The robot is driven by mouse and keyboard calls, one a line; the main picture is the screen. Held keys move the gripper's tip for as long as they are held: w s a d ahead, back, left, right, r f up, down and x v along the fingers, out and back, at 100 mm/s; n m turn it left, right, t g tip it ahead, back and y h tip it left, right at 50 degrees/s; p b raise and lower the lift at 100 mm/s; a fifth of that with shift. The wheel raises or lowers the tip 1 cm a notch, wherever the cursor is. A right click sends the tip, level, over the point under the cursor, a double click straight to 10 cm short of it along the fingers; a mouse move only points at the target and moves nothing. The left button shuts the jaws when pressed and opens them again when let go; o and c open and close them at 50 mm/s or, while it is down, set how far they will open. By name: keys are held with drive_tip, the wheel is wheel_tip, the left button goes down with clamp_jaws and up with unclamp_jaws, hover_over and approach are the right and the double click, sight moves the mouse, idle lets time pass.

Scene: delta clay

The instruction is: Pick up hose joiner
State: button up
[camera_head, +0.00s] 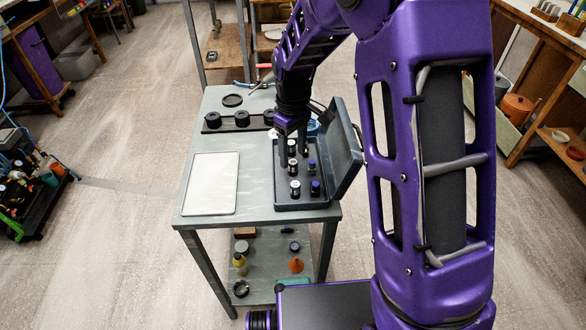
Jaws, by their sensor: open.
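An open dark case (300,203) lies on the right part of the grey table, its lid (346,155) raised on the right side. Several small upright cylinders stand in it, among them a black one with a pale top (294,188) and a dark blue one (315,188). I cannot tell for sure which piece is the hose joiner. My gripper (291,150) points down over the back part of the case, its fingers apart. A pale-topped piece (292,147) shows at its fingertips, and I cannot tell whether they touch it. My arm and gripper hide the case's back right corner.
A pale tray (210,184) lies left of the case. Behind it are a dark holder with round black pieces (241,119), a black ring (232,100) and pliers (258,84). The raised lid borders the case on the right. A lower shelf (265,275) holds small items.

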sight(293, 163)
wheel_tip(293, 163, down, 5)
drive_tip(key=shift+w+b, duration=0.15)
drive_tip(key=shift+b, duration=0.25)
clamp_jaws()
